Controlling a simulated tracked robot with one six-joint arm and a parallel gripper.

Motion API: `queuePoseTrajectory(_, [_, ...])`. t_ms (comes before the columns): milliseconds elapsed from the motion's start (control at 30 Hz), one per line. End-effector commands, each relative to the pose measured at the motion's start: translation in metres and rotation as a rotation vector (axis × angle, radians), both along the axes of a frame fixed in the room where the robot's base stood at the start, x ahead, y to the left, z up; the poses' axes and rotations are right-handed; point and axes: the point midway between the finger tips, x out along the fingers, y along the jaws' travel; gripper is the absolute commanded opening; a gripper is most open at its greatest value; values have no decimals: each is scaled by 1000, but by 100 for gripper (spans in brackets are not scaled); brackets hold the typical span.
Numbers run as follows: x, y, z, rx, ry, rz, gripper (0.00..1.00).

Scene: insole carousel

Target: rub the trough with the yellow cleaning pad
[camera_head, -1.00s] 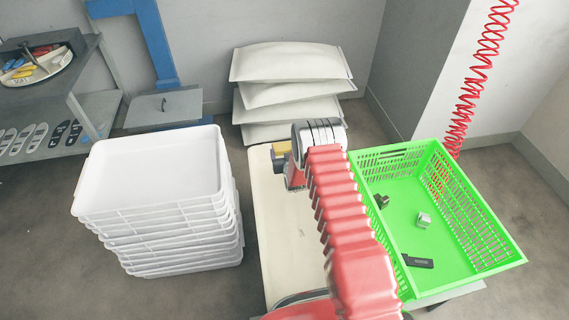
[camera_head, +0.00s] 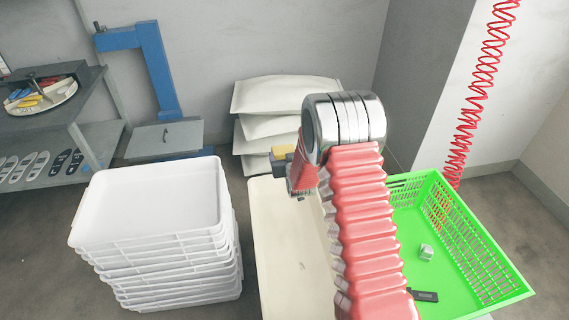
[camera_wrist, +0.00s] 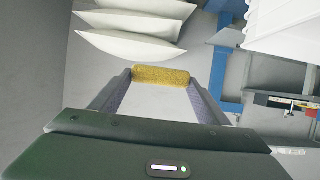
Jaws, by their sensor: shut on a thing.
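The yellow cleaning pad (camera_wrist: 160,76) is held crosswise between my gripper's two fingertips (camera_wrist: 160,84) in the wrist view. In the head view the pad (camera_head: 285,151) shows as a small yellow block at the end of my gripper (camera_head: 280,160), left of the silver wrist joint. The pad is in the air above the far end of the cream tabletop, in front of the stacked white sacks. It touches nothing else that I can see.
A green crate (camera_head: 485,245) with small parts is at the right. White sacks (camera_head: 290,97) lie behind.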

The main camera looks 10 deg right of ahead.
Motion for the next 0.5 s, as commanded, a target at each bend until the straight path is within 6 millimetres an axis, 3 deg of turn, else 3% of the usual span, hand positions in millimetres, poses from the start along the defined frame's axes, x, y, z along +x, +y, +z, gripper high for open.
queuePoseTrajectory(100, [-12, 1, 24, 0, -3, 0, 44])
queuePoseTrajectory(500, [-61, 2, 88, 0, -4, 1, 44])
